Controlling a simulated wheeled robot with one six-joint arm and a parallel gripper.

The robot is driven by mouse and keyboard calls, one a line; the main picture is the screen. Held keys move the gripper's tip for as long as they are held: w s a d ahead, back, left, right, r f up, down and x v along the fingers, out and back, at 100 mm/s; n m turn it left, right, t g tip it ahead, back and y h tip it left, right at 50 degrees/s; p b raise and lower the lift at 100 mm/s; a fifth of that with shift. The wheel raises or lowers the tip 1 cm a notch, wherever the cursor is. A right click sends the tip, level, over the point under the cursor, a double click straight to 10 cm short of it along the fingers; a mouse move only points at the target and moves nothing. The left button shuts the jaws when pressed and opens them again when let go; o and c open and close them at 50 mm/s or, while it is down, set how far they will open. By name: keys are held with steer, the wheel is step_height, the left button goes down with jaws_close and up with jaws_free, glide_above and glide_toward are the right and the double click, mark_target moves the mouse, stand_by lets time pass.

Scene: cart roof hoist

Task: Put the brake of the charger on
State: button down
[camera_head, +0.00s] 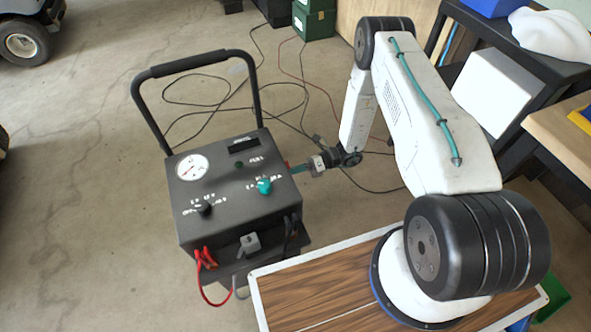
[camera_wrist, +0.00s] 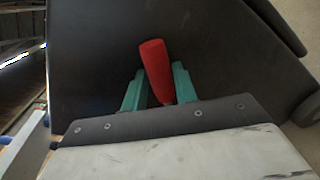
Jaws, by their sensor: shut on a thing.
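The charger (camera_head: 235,195) is a dark grey box on a cart, with a round gauge, knobs and a tall black handle. Its brake lever, a red grip (camera_wrist: 153,60), stands out against the dark charger side in the wrist view and leans slightly to the left. My gripper (camera_wrist: 159,72) has its teal fingers on both sides of the red lever and is shut on it. In the head view my gripper (camera_head: 294,168) reaches the charger's right side from the right. The lever is mostly hidden there by the fingers.
Red clamps (camera_head: 205,258) and a red cable hang at the charger's front. Black cables (camera_head: 290,100) lie on the floor behind it. Green boxes (camera_head: 314,20) stand at the back, and a dark shelf (camera_head: 520,50) with a white box is at right.

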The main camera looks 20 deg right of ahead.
steer(key=shift+w+d, duration=0.1)
steer(key=shift+w, duration=0.05)
steer(key=c, duration=1.4)
jaws_free()
steer(key=shift+o, duration=0.2)
steer(key=d+r, duration=0.1)
steer(key=d, duration=0.6)
steer(key=shift+s+d, duration=0.2)
steer(key=shift+d, duration=0.1)
